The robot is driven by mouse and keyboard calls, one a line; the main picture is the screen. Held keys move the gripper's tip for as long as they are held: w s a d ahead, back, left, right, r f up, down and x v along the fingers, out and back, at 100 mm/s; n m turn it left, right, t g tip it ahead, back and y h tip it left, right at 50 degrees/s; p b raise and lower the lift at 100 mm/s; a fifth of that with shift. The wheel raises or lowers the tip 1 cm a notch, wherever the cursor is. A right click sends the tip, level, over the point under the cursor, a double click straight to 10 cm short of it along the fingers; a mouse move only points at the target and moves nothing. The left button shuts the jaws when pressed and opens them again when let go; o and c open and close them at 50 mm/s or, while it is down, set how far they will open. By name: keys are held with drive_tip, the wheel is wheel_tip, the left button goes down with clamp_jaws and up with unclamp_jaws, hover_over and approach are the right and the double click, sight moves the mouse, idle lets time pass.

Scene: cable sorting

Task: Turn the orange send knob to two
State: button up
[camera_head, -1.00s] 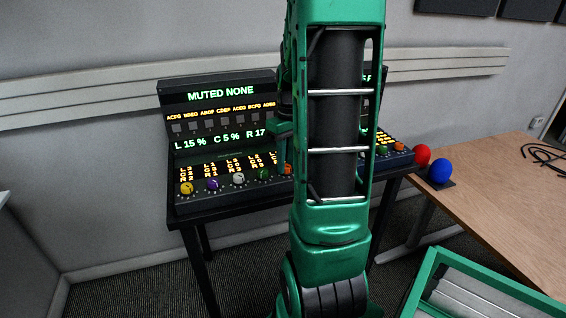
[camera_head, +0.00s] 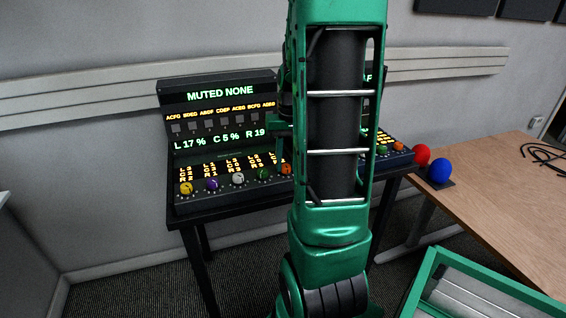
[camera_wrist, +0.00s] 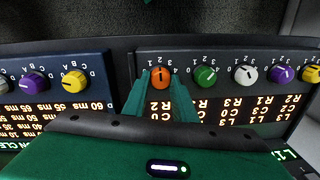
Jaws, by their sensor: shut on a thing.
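In the wrist view, which shows the panel upside down, the orange send knob (camera_wrist: 160,76) sits at the end of the row on its dark panel. My green gripper (camera_wrist: 159,83) is shut on it, one finger at each side. The knob has a dark pointer mark, and small numbers ring it; its exact setting is too small to read. In the head view, the orange knob (camera_head: 286,168) shows at the edge of my arm, which hides most of the gripper.
Beside it are the green knob (camera_wrist: 205,76), white knob (camera_wrist: 245,74) and purple knob (camera_wrist: 283,74). A second panel with a yellow knob (camera_wrist: 75,81) adjoins. The display (camera_head: 219,136) reads L 17 %, C 5 %, R 19. A red ball (camera_head: 422,154) and blue ball (camera_head: 440,170) are at the right.

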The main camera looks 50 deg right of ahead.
sight(287, 165)
drive_tip(key=shift+w+a, duration=0.1)
idle(0.4)
drive_tip(key=o, duration=0.8)
drive_tip(key=shift+c, duration=0.2)
wheel_tip(287, 165, up, 11)
drive_tip(key=shift+s+d, duration=0.2)
drive_tip(key=shift+d, duration=0.05)
drive_tip(key=shift+f, duration=0.15)
